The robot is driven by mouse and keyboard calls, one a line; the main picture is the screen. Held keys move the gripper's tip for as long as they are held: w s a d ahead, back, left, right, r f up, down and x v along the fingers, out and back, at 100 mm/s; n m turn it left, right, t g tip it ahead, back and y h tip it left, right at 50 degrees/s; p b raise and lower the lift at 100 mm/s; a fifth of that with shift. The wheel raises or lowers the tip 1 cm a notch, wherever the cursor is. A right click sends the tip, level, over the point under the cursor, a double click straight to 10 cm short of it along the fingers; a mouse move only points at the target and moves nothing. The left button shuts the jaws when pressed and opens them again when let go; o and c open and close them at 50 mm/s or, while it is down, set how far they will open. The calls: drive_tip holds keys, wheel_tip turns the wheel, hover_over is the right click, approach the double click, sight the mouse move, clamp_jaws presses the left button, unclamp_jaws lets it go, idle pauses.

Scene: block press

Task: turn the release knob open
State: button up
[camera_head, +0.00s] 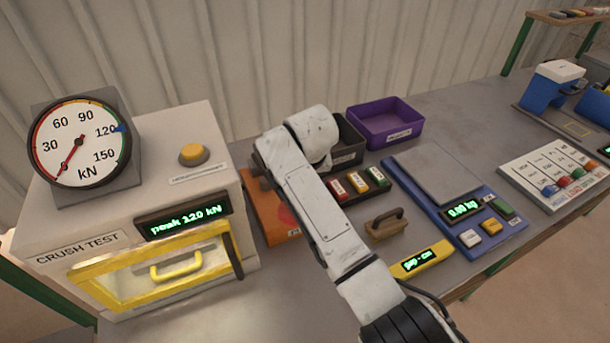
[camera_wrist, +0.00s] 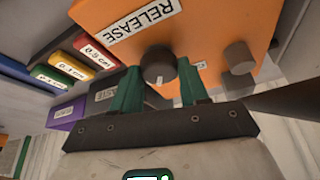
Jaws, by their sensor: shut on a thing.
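An orange box (camera_wrist: 205,25) with a white RELEASE label (camera_wrist: 144,22) fills the upper part of the wrist view. The dark round release knob (camera_wrist: 158,62) stands out from its face, below the label. My gripper (camera_wrist: 160,76) is shut on the knob, one green finger on each side. A pale mark shows on the knob's near edge; I cannot tell whether it is turned open. In the head view the orange box (camera_head: 266,208) shows beside the crush test machine, partly behind my arm. The knob and fingertips are hidden there.
The crush test machine (camera_head: 190,130) stands left, its yellow-framed door shut; its display reads peak 120 kN. A grey-brown round peg (camera_wrist: 238,57) stands on the orange box beside the knob. A coloured block rack (camera_head: 345,193), wooden-handled tool (camera_head: 388,228) and blue scale (camera_head: 425,205) are to the right.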

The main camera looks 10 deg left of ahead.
drive_tip(key=o, duration=1)
